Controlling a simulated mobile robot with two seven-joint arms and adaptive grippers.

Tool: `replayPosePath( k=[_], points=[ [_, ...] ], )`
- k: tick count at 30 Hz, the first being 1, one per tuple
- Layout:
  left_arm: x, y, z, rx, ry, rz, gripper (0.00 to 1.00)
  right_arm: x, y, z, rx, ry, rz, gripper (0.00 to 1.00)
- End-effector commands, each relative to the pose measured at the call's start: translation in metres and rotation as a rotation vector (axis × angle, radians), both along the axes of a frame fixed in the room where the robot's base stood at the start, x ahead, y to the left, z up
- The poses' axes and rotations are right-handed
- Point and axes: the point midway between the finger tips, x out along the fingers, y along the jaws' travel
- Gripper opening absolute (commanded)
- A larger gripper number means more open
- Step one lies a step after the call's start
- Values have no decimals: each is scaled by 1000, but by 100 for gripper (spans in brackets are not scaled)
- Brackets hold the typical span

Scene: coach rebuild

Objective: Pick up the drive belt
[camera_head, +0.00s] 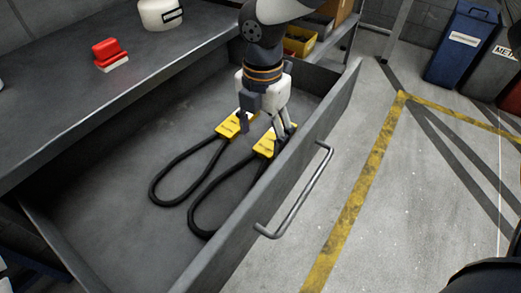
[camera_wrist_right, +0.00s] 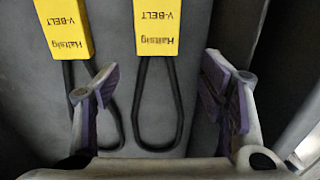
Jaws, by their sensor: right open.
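Two black drive belts with yellow V-BELT sleeves lie side by side on the floor of an open grey drawer (camera_head: 95,225). The left belt (camera_head: 153,185) and the right belt (camera_head: 194,207) show their loops towards the lower left. My right gripper (camera_head: 266,130) is open and points down over the sleeve end of the right belt, partly covering both sleeves. In the right wrist view, the right belt's sleeve (camera_wrist_right: 156,28) and loop lie in the gap between the open fingers (camera_wrist_right: 160,80). The left belt's sleeve (camera_wrist_right: 64,28) shows beyond the left finger. My left gripper is out of view.
The drawer's front wall (camera_head: 330,105) with its handle (camera_head: 300,192) stands close beside the right gripper. The workbench (camera_head: 60,100) above holds a red-and-white block (camera_head: 109,54) and a white container (camera_head: 160,14). A yellow bin (camera_head: 299,41) is behind the arm.

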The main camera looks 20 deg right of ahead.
Motion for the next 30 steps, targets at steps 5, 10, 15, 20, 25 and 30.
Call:
replayPosePath(
  k=[5, 10, 15, 20, 25, 30],
  points=[
    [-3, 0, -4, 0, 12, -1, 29, 2, -3, -34, 0, 4, -3, 65],
    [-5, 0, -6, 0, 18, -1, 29, 4, -3, -53, 1, -3, -2, 65],
    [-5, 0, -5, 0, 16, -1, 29, 4, -3, -53, 0, -7, -3, 65],
    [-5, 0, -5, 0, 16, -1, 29, 4, -3, -52, 1, -6, -3, 36],
    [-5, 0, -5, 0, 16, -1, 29, 4, -3, -52, 1, -6, -3, 9],
    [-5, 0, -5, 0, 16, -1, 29, 4, -3, -52, 1, -6, -3, 9]
  ],
)
